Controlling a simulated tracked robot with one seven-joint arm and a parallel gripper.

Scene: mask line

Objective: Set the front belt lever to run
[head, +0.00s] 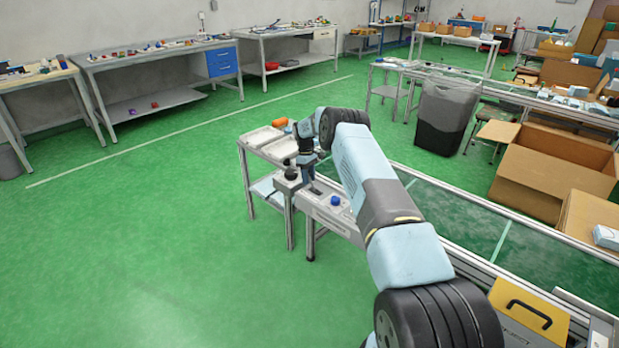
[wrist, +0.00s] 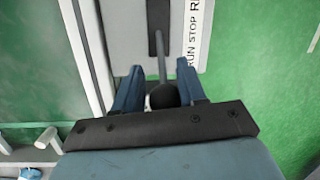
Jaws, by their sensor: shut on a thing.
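The lever (wrist: 161,65) shows in the wrist view as a thin grey rod with a black ball knob (wrist: 163,96). It comes out of a dark slot in a pale grey panel (wrist: 128,35). A strip beside the slot reads RUN, STOP and a cut-off word starting with R; RUN is nearest my gripper. The rod leans toward the bottom of the picture, on the RUN side; its exact setting I cannot tell. My gripper (wrist: 160,88) has its two blue fingers on either side of the knob, shut on it. In the head view my gripper (head: 308,178) is over the control box (head: 327,212).
A blue knob (head: 335,200) stands on the box, right of my gripper. The belt (head: 450,215) runs toward the lower right. A side table (head: 262,137) with trays stands behind the gripper. Cardboard boxes (head: 550,170) and a dark bin (head: 445,115) are beyond. The left floor is clear.

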